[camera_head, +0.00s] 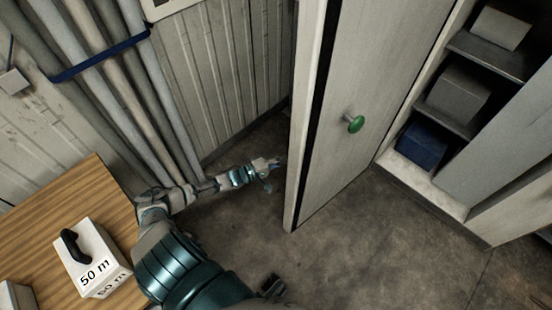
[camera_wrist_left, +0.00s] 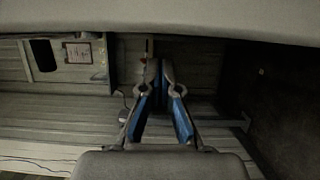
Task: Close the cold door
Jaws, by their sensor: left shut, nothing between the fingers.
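The cold door (camera_head: 353,80) stands open in the head view, a tall pale panel with a green knob (camera_head: 355,123) on its face. It is swung out from a shelved cabinet at the right. My left arm reaches in from the lower left, and my left gripper (camera_head: 279,162) is just left of the door's free edge, low down; its tips are partly hidden, and I cannot tell whether they touch the door. In the left wrist view the blue-padded fingers (camera_wrist_left: 162,82) meet at the tips with nothing between them.
The cabinet shelves (camera_head: 452,118) hold several boxes, one dark blue (camera_head: 422,144). A wooden table (camera_head: 38,238) at the lower left carries a white block marked 50 m (camera_head: 92,262). Pipes (camera_head: 110,90) and a corrugated wall (camera_head: 225,65) stand behind my arm. The floor (camera_head: 350,250) is clear.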

